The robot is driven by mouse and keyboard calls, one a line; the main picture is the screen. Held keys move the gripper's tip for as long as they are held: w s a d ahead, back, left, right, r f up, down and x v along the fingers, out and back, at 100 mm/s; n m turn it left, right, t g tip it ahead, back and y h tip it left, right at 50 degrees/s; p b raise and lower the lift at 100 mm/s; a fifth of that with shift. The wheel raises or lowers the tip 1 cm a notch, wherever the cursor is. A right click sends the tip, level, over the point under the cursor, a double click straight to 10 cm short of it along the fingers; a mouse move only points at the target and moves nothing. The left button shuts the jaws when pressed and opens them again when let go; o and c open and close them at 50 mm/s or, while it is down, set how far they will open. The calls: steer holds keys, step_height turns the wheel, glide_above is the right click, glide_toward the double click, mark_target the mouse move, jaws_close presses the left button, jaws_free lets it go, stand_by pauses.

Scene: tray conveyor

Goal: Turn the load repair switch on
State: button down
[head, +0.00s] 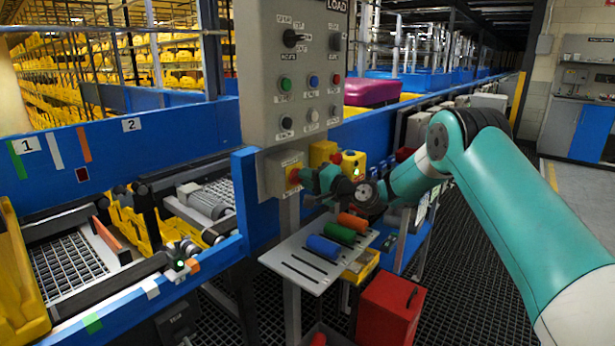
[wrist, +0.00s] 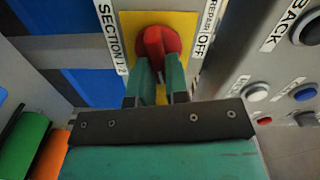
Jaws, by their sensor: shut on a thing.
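The load repair switch is a red rotary knob (wrist: 155,42) on a yellow plate (wrist: 190,22), with the labels "SECTION 1/2" and "REPAIR OFF" partly readable beside it. In the head view the red knob (head: 294,174) sits on a small grey box below the large LOAD panel (head: 265,90). My gripper (wrist: 158,68) is shut on the knob, with one teal finger on each side of it. In the head view my gripper (head: 305,177) reaches the box from the right. The fingers hide part of the knob, so its exact setting is hard to read.
The LOAD panel above carries several buttons and selectors. Below my gripper is a grey shelf (head: 278,257) with blue, green and orange cylinders. A red box (head: 390,308) stands on the floor. A blue conveyor side (head: 80,150) lies at the left.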

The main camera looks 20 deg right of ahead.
steer(key=shift+d+f+m, duration=0.1)
steer(key=shift+m, duration=0.9)
steer(key=shift+p, duration=0.3)
steer(key=c, duration=1.1)
jaws_free()
steer(key=b+v, duration=0.4)
steer(key=v, duration=1.3)
steer(key=shift+s+d, duration=0.1)
steer(key=shift+s, duration=0.05)
